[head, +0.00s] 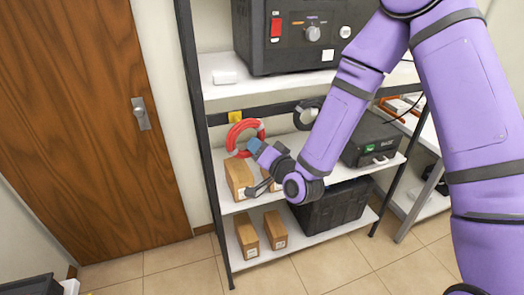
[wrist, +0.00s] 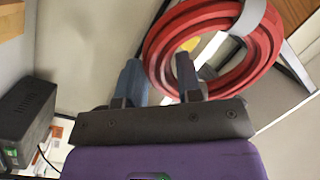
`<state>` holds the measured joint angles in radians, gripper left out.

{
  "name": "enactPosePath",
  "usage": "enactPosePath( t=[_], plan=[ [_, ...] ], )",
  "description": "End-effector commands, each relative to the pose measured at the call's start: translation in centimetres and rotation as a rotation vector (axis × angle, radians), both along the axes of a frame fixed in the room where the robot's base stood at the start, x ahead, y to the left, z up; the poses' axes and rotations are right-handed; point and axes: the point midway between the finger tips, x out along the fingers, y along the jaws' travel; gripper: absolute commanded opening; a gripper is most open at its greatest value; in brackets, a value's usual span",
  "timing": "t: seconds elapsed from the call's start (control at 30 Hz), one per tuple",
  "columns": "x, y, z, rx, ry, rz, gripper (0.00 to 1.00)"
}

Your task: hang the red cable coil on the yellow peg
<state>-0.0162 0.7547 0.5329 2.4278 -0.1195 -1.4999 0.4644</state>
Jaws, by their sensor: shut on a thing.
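The red cable coil (head: 233,132) is a ring with a pale tie, held upright in front of the upper rail at the left of the shelf rack. In the wrist view the coil (wrist: 262,60) fills the upper right. My gripper (head: 254,147) is shut on the lower right part of the coil's rim. In the wrist view one finger of my gripper (wrist: 160,78) is outside the ring and the other shows against its opening. A yellow patch at the peg (head: 236,117) shows just behind the coil's top. I cannot tell whether the peg passes through the ring.
A black coil (head: 306,114) hangs on the rail to the right. Cardboard boxes (head: 238,178) stand on the shelf below the coil. A dark device (head: 372,138) sits farther right, and a large black unit (head: 300,35) stands above. The rack's left post (head: 197,105) is close by.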

Motion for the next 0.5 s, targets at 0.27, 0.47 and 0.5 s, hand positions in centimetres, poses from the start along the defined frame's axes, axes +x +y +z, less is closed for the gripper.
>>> enactPosePath(
  t=[0.27, 0.47, 0.5],
  plan=[
    [1.4, 0.4, -0.1, 0.000, -0.001, -0.001, 0.06],
    [2.4, 0.6, -0.2, 0.000, -0.001, -0.001, 0.06],
    [2.6, 0.7, -0.2, 0.001, -0.001, -0.001, 0.06]
  ],
)
